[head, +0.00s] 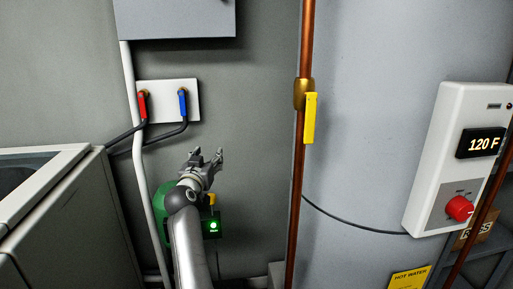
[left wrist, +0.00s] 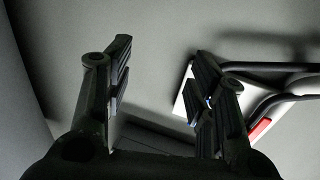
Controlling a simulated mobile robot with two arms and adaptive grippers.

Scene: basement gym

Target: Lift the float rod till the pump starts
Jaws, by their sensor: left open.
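My left gripper (head: 208,156) is open and empty in front of the grey wall, its fingers pointing up; its two spread fingers also show in the left wrist view (left wrist: 163,68). Behind and below it, partly hidden by my left arm, is a rounded green body (head: 163,203), perhaps the pump. Beside it is a dark box with a lit green light (head: 213,226), and a small yellow piece (head: 212,198) shows just above the box. I cannot make out the float rod; my arm may cover it. My right gripper is not in view.
A white plate (head: 190,109) with red and blue valve handles and black hoses is above left of the gripper. A white pipe (head: 133,110) and a pale appliance (head: 80,215) stand left. A copper pipe (head: 297,200) with a yellow handle (head: 310,118) and a grey tank (head: 365,130) stand right.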

